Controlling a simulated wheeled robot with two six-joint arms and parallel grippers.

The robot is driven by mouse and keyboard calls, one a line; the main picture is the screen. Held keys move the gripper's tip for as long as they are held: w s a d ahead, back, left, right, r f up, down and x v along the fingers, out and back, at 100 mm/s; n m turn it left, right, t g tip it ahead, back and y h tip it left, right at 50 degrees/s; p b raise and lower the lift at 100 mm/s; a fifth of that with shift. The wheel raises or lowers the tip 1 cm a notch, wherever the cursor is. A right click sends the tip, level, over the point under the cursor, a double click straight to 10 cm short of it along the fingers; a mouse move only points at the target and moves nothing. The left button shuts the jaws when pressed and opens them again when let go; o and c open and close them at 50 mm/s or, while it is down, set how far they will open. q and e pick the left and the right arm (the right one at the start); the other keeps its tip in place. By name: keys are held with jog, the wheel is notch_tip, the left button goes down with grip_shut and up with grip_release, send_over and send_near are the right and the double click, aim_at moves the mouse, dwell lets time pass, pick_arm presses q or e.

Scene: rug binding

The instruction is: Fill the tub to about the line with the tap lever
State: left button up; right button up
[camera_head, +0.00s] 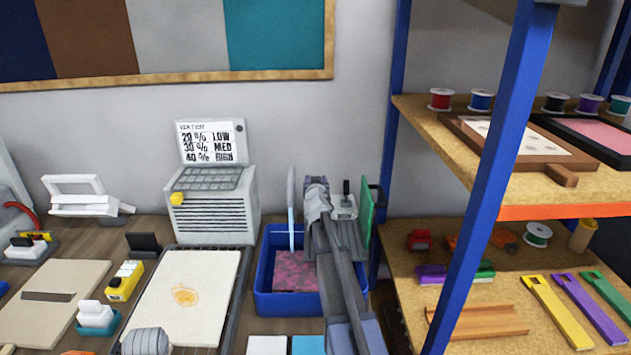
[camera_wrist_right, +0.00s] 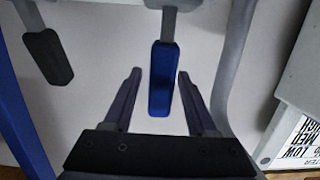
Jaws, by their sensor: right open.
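The blue tub (camera_head: 262,301) stands on the bench in the head view, with a mottled pink-purple surface inside. My right gripper (camera_head: 317,186) is above the back of the tub, and my arm hides part of the tub and the tap. In the right wrist view my right gripper (camera_wrist_right: 158,76) is open, with a blue lever (camera_wrist_right: 161,85) between its fingers and visible gaps on both sides. A black lever (camera_wrist_right: 48,57) hangs to the left, outside the fingers. My left gripper is not in view.
A pale upright strip (camera_head: 291,210) stands at the tub's back left; I cannot tell what it is. A green panel (camera_head: 368,215) is right of the arm. A water card (camera_head: 211,142) lists percentages. A blue shelf post (camera_head: 487,170) stands to the right.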

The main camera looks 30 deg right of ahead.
jog(key=p+v, duration=0.1)
jog(key=v, duration=0.7)
dwell(0.5)
